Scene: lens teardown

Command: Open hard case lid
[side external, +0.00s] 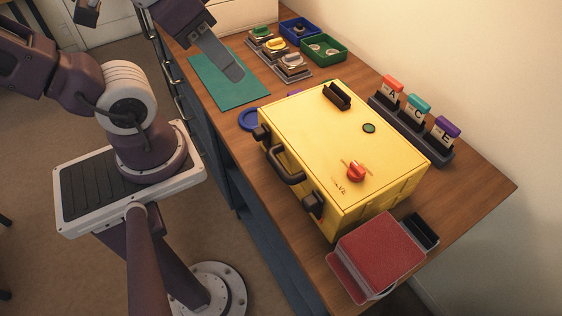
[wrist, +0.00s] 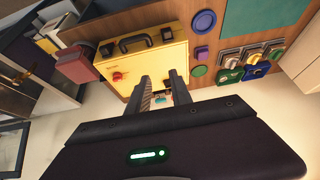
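The yellow hard case (side external: 325,145) stands on the wooden bench with its lid down. Its carry handle (side external: 286,168) is on the side facing my base, between two dark latches (side external: 262,133) (side external: 313,204). I cannot tell whether the latches are fastened. The lid carries a red knob (side external: 356,171), a small green disc (side external: 369,128) and a dark raised block (side external: 338,96). The case also shows in the wrist view (wrist: 150,62). My gripper (side external: 236,76) is above the teal mat, apart from the case. In the wrist view its fingers (wrist: 160,77) are apart, with nothing seen between them.
The teal mat (side external: 222,95) lies beyond the case, with green (side external: 336,48) and blue (side external: 291,34) trays behind it. A rack of lettered tags (side external: 410,130) stands along the wall side. A red-topped box (side external: 375,255) stands close to the case's near end.

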